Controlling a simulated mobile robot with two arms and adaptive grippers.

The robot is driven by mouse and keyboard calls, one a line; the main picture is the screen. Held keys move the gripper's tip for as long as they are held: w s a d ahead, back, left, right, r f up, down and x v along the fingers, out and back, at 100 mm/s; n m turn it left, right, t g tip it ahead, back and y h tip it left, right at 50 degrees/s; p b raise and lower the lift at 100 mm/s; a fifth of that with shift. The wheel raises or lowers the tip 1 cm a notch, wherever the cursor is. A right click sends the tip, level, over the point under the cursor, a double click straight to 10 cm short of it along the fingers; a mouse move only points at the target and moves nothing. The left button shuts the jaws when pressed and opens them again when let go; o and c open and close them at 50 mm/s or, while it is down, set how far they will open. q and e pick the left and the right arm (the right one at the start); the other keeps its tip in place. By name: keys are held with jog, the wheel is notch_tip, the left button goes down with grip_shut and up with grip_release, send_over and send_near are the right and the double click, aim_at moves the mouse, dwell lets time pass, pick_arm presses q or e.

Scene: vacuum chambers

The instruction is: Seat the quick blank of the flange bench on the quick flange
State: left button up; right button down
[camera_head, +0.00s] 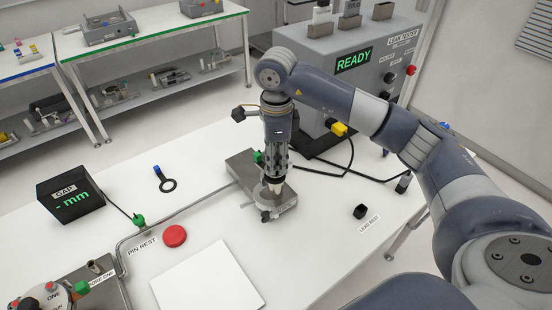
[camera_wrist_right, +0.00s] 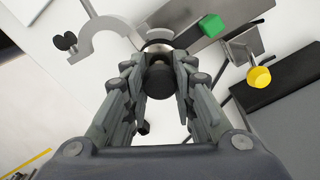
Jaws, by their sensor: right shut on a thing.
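My right gripper (camera_head: 275,178) points straight down over the grey metal flange bench (camera_head: 243,165). It is shut on a small part with a dark rounded knob, which looks like the quick blank (camera_wrist_right: 160,82); the knob sits between the fingers in the right wrist view. A round metal piece (camera_wrist_right: 158,38) shows just beyond the fingertips, at the quick flange. Whether the held part touches the flange or is just above it I cannot tell. An open curved metal clamp (camera_wrist_right: 88,38) with a black knob lies beside it. My left gripper is out of view.
The leak tester (camera_head: 345,80) stands behind and reads READY. A dark cable runs behind the bench.

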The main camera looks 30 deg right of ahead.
jog(key=shift+f+b, duration=0.15)
jog(key=shift+b, duration=0.15)
dwell(0.7)
jog(key=shift+f+b, duration=0.95)
jog(key=shift+b, duration=0.15)
dwell(1.0)
jog(key=c, duration=1.2)
grip_release()
jog(key=shift+c, duration=0.2)
jog(key=shift+r, duration=0.1)
jog(key=shift+r+p, duration=2)
jog(key=shift+r, duration=1.45)
